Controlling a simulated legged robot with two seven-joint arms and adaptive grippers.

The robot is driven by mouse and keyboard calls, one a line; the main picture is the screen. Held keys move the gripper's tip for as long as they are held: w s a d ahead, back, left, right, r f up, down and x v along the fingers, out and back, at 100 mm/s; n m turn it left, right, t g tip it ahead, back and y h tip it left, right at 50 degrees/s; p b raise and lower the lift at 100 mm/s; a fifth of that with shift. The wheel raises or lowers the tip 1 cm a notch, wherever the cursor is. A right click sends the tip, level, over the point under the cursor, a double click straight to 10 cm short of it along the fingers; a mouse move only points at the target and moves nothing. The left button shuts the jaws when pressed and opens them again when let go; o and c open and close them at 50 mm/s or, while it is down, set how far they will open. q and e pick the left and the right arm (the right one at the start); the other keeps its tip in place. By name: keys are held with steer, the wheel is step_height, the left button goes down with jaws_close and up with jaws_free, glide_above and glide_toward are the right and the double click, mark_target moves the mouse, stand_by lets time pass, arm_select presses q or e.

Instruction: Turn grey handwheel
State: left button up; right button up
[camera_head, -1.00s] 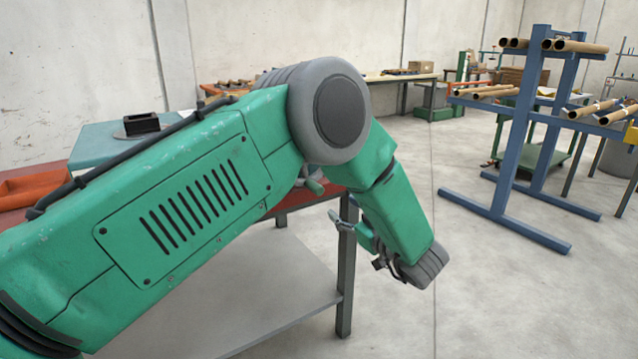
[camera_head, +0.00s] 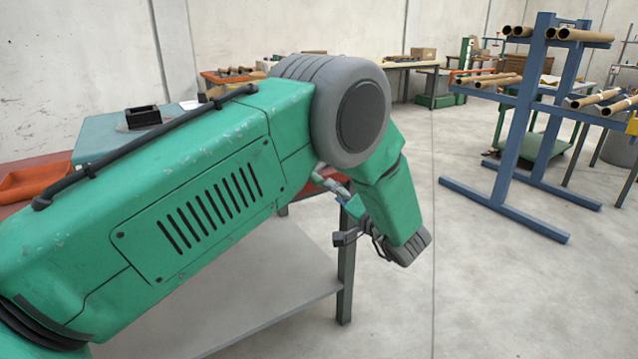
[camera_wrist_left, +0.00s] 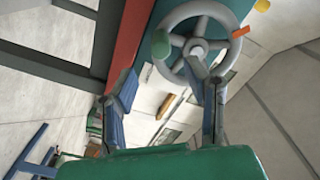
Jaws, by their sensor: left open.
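The grey handwheel (camera_wrist_left: 198,45) shows at the top of the left wrist view, a round rim with spokes and a hub. The left finger is left of and below the rim. In the head view, my left arm hides the wheel and most of the gripper (camera_head: 345,237). My right gripper is not in view.
A red-edged table with a grey lower shelf (camera_head: 265,285) stands beyond my left arm, with a black block (camera_head: 142,117) and an orange tray (camera_head: 37,182). A blue rack (camera_head: 515,140) with brown tubes stands at the right. The floor between is clear.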

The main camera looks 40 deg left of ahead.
mark_target(318, 180)
arm_select(q)
steer(key=b+x, duration=0.1)
steer(key=x, duration=0.7)
steer(key=shift+a, duration=0.1)
steer(key=shift+c, duration=0.5)
jaws_close()
